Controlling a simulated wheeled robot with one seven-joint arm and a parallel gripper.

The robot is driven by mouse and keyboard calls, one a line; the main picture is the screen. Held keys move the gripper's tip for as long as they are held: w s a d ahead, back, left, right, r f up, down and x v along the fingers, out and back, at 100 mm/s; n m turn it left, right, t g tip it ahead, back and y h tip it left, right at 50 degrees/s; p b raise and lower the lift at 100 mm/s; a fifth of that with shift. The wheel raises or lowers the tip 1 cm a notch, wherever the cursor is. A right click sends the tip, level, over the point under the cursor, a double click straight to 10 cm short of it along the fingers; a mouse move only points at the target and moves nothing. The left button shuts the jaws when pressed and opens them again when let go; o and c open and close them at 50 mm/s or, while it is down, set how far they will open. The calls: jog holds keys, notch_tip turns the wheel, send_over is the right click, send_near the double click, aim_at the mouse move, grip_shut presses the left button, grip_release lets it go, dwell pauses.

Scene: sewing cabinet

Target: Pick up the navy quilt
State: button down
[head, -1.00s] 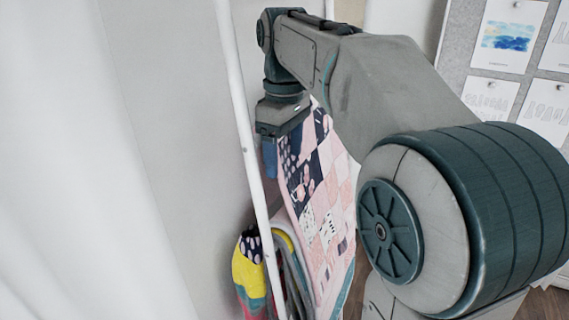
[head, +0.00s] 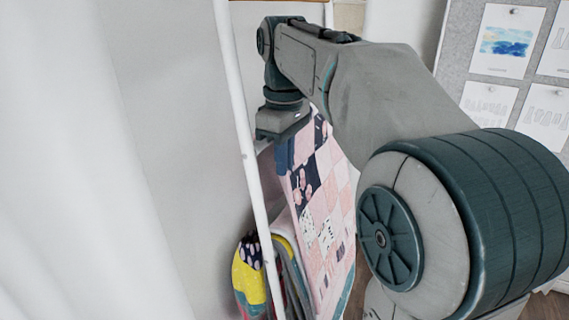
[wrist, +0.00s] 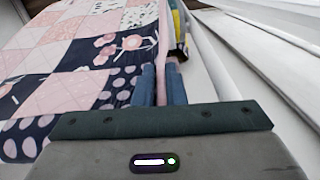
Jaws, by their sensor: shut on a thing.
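The patchwork quilt with navy, pink and white squares (head: 322,215) hangs down below my gripper in the head view. Its navy patches carry pink flowers and spots. The quilt's lower end is cut off or hidden by my arm.
A white pole (head: 246,140) stands close in front of the quilt. Other folded textiles, one yellow (head: 248,285), hang beside it at lower left. A pale wall is at left. A pinboard with pictures (head: 507,40) is at right.

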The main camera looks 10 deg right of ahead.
notch_tip(320, 180, up, 12)
jog(key=p, duration=0.6)
jog(key=shift+f, duration=0.25)
jog(key=shift+f, duration=0.15)
